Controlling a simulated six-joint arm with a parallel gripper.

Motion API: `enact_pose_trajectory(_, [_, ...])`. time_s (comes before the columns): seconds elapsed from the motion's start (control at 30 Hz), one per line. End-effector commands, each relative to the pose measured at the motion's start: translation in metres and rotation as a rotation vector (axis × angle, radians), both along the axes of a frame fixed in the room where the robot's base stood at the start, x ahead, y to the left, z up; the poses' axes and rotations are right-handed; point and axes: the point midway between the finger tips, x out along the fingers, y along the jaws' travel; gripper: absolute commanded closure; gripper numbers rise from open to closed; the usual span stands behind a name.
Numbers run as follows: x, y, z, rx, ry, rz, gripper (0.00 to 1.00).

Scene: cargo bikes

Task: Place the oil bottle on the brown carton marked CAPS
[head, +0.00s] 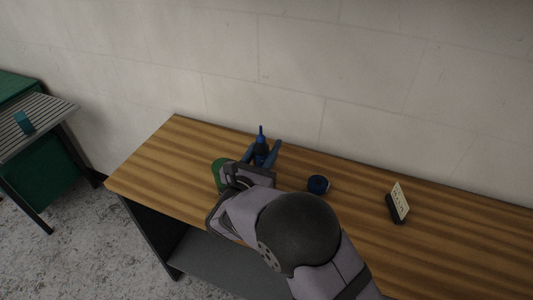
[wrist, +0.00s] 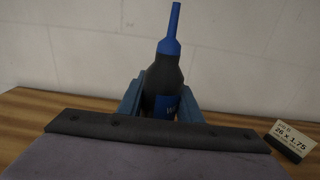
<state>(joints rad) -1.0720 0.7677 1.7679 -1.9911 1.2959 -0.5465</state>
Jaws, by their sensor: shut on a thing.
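The oil bottle (head: 261,146) is dark with a blue pointed nozzle and stands upright between my gripper's fingers (head: 262,152), over the back left part of the wooden bench. In the wrist view the bottle (wrist: 164,78) shows its dark shoulder, blue cap and part of a blue label, with the blue fingers (wrist: 161,104) closed on its sides. Its base is hidden by my gripper, so I cannot tell whether it touches the bench. No brown carton marked CAPS is visible in either view.
On the bench (head: 165,150), a green object (head: 217,172) is partly hidden left of my gripper. A dark blue round object (head: 318,184) lies to the right, then a card stand (head: 398,203) reading 26 x 1.75. A slatted green unit (head: 45,118) with a teal item (head: 24,123) stands far left.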

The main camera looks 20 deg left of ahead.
Motion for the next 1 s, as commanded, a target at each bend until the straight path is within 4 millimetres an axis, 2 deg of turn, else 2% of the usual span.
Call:
enact_pose_trajectory(0.23, [0.0,0.0,-0.027,-0.003,0.0,0.001,0.92])
enact_pose_trajectory(0.73, [0.0,0.0,-0.035,0.0,-0.001,0.001,0.92])
enact_pose_trajectory(0.77, [0.0,0.0,-0.035,0.0,0.0,0.001,0.63])
enact_pose_trajectory(0.8, [0.0,0.0,-0.034,0.0,0.0,0.001,0.54])
enact_pose_trajectory(0.83, [0.0,0.0,-0.034,0.0,0.0,0.001,0.49])
enact_pose_trajectory(1.0, [0.0,0.0,-0.034,-0.001,0.0,0.001,0.49])
